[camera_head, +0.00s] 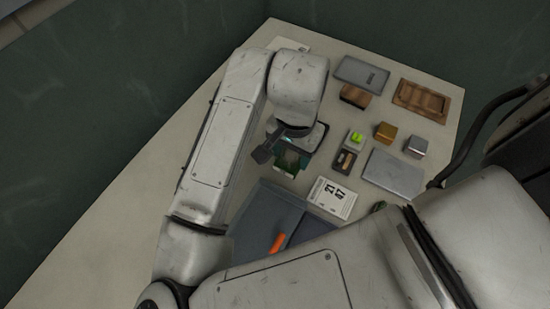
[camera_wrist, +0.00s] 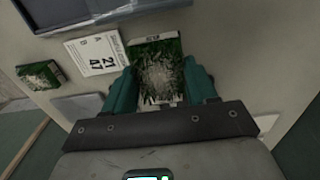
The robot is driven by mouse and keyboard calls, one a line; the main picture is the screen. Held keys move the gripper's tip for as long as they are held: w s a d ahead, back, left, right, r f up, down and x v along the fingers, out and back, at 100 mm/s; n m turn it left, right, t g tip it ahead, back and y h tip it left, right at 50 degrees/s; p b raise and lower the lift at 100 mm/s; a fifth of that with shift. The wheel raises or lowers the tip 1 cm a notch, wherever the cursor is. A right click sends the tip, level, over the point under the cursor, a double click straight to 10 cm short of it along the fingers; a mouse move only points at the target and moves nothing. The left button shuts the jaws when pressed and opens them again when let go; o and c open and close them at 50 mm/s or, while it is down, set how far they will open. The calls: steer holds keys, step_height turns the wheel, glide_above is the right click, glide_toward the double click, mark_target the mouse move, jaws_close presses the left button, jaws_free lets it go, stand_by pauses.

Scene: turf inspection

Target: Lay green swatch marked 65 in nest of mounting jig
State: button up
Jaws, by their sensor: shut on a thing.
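My gripper (camera_wrist: 160,90) is shut on a green swatch (camera_wrist: 158,72), whose turf has a pale, worn middle. The swatch's far edge bears a small label too blurred to read. In the head view my gripper (camera_head: 285,154) and the held swatch (camera_head: 287,163) are near the middle of the table, partly hidden by my wrist. A second green swatch (camera_wrist: 38,76) lies at the left of the wrist view. I cannot say for certain which thing is the mounting jig; a brown tray with a recess (camera_head: 421,99) lies at the far right of the table.
A white card printed 21 and 47 (camera_head: 333,197) lies beside a blue-grey case (camera_head: 262,212) with an orange item (camera_head: 278,243). Grey plates (camera_head: 394,172) (camera_head: 361,73) and small blocks (camera_head: 385,132) crowd the right side. The table's left side is bare.

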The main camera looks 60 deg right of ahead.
steer(key=w+f, duration=0.1)
steer(key=f, duration=0.1)
steer(key=w+f, duration=0.3)
steer(key=shift+w+d+f, duration=0.1)
steer(key=shift+d+f, duration=0.2)
steer(key=shift+f, duration=1.55)
steer(key=shift+f, duration=0.15)
steer(key=o, duration=1)
